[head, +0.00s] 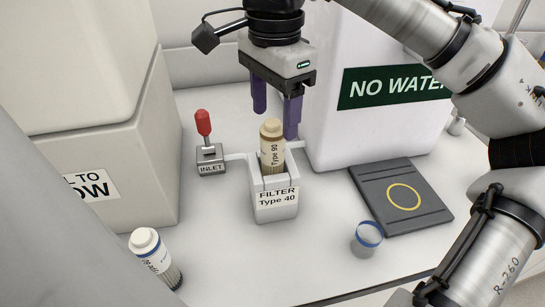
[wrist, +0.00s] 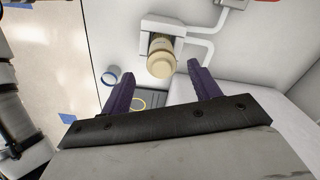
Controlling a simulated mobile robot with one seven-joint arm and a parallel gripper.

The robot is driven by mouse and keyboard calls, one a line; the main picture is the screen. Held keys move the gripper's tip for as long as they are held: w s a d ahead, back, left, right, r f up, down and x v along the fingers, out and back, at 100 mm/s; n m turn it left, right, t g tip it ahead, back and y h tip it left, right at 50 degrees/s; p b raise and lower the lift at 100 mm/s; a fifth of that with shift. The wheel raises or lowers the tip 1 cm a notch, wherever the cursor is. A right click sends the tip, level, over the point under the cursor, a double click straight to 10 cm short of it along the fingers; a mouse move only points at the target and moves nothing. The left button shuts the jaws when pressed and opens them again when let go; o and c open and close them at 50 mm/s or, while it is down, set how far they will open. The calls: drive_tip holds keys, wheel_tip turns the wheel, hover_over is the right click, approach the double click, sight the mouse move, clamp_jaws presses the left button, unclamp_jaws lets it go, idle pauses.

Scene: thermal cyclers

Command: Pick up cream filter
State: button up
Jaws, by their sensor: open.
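The cream filter (head: 272,146), marked "Type 90", stands upright in a white holder (head: 275,209) labelled "FILTER Type 40" in the head view. In the wrist view the cream filter (wrist: 161,56) shows from above, ahead of the fingers and roughly between their lines. My gripper (head: 277,122) is open and empty, with purple fingers pointing down. It is above and behind the filter in the head view, and the right finger passes close to the filter's cap. In the wrist view my gripper (wrist: 158,75) has its fingertips just short of the filter; I see no contact.
An inlet valve (head: 210,158) with a red handle stands left of the holder. A white filter with a blue band (head: 152,255) is at front left. A clear blue-rimmed cup (head: 367,238) and dark pad (head: 430,208) lie right. A "NO WATER" box (head: 345,140) stands behind.

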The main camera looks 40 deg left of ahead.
sight(272, 141)
drive_tip(key=shift+a+f+p, duration=0.15)
drive_tip(key=shift+f+p, duration=0.25)
drive_tip(key=shift+f, duration=2.2)
clamp_jaws()
